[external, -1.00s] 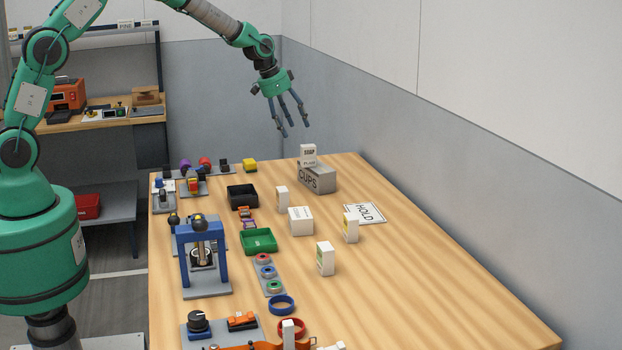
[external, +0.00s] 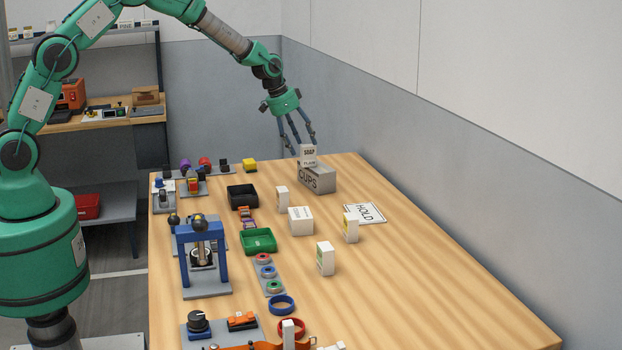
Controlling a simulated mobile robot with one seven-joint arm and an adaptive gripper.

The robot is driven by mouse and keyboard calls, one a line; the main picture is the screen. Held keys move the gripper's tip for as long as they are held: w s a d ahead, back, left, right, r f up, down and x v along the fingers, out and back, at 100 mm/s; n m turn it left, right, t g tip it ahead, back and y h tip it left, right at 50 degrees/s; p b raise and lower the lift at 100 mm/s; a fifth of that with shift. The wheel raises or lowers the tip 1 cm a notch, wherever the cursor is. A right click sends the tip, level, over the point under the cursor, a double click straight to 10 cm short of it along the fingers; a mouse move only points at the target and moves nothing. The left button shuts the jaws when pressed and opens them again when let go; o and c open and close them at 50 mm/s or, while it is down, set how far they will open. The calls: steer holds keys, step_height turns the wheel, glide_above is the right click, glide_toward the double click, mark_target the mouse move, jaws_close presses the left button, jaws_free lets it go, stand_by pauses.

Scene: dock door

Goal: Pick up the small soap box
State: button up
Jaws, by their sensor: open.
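The small soap box (external: 308,155) is white with dark lettering reading "SOAP" and "PLAIN". It stands upright on top of a grey box marked "CUPS" (external: 318,179) at the far end of the table. My gripper (external: 303,146) is open and points down. Its fingertips are at about the height of the soap box's upper part, around or just behind it. I cannot tell from this view whether any finger touches the box. The back of the soap box is hidden.
Several other white boxes stand nearby on the table (external: 420,280), including one (external: 282,199) and a wider one (external: 301,221). A flat "HOLD" sign (external: 365,213) lies to the right. A black bin (external: 242,196) is to the left. The table's right side is clear.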

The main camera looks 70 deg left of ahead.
mark_target(309, 146)
steer(key=shift+x, duration=0.85)
steer(key=shift+w+f, duration=0.1)
steer(key=shift+b+x, duration=0.5)
steer(key=shift+x, duration=2)
steer(key=shift+w+d, duration=0.1)
steer(key=shift+w, duration=0.05)
steer(key=c, duration=1.4)
steer(key=shift+c, duration=0.2)
steer(key=shift+r, duration=0.9)
step_height(309, 146, up, 2)
steer(key=shift+r+p, duration=0.1)
steer(key=shift+p, duration=0.3)
steer(key=s+d, duration=0.2)
steer(key=s, duration=0.5)
steer(key=s+d+r, duration=0.1)
steer(key=s, duration=0.7)
steer(key=shift+s+d+p, duration=0.25)
steer(key=shift+d+p, duration=0.05)
steer(key=shift+d, duration=0.1)
